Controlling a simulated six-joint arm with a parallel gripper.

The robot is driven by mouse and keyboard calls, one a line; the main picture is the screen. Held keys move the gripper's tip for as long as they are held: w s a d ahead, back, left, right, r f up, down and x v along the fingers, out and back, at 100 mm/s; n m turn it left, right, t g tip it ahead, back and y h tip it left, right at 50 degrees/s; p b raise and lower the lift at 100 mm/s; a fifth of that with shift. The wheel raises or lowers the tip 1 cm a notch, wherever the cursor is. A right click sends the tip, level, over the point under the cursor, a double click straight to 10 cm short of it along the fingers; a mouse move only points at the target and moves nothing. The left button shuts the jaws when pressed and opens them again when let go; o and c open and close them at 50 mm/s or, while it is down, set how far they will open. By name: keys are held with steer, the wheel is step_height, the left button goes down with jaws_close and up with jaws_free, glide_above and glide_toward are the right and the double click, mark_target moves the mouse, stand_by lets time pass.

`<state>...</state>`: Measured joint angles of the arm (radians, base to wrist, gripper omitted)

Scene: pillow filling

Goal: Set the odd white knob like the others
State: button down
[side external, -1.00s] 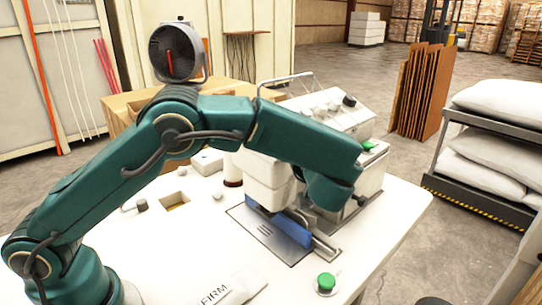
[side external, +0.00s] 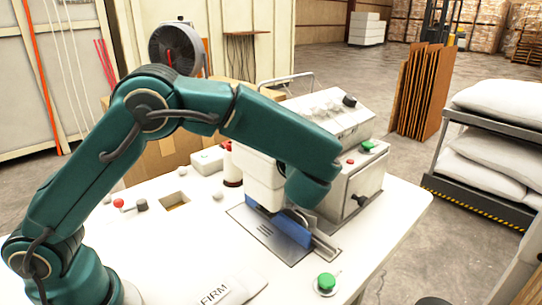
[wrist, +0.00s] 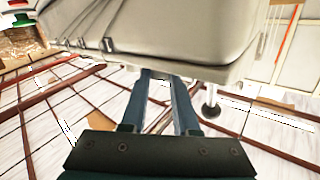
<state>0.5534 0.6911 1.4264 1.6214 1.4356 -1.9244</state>
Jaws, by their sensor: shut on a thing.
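A row of white knobs (side external: 318,111) stands on the sloped panel of the grey-white machine (side external: 357,181), with a black knob (side external: 349,100) at its right end. From the side I cannot tell which white knob is set differently. My arm's wrist end is in front of the machine, and it hides my gripper in that view. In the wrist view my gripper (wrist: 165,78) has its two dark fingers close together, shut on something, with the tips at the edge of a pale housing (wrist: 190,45). The held thing is too hidden to name.
Another green button (side external: 369,146) and a red one (side external: 350,161) are on the machine.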

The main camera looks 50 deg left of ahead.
steer(key=shift+s+a+r+m+t+h, duration=0.1)
steer(key=shift+m+t+h, duration=0.4)
steer(key=shift+m+h, duration=0.4)
steer(key=shift+s+a+m+t+h, duration=0.15)
steer(key=shift+m+t+h, duration=0.35)
steer(key=shift+m+h, duration=0.4)
steer(key=shift+s+a+r+m+t+h, duration=0.1)
steer(key=shift+m+t+h, duration=0.4)
steer(key=shift+m+h, duration=0.35)
steer(key=shift+h, duration=0.25)
steer(key=shift+w, duration=0.1)
steer(key=c, duration=0.7)
jaws_free()
steer(key=shift+o, duration=0.2)
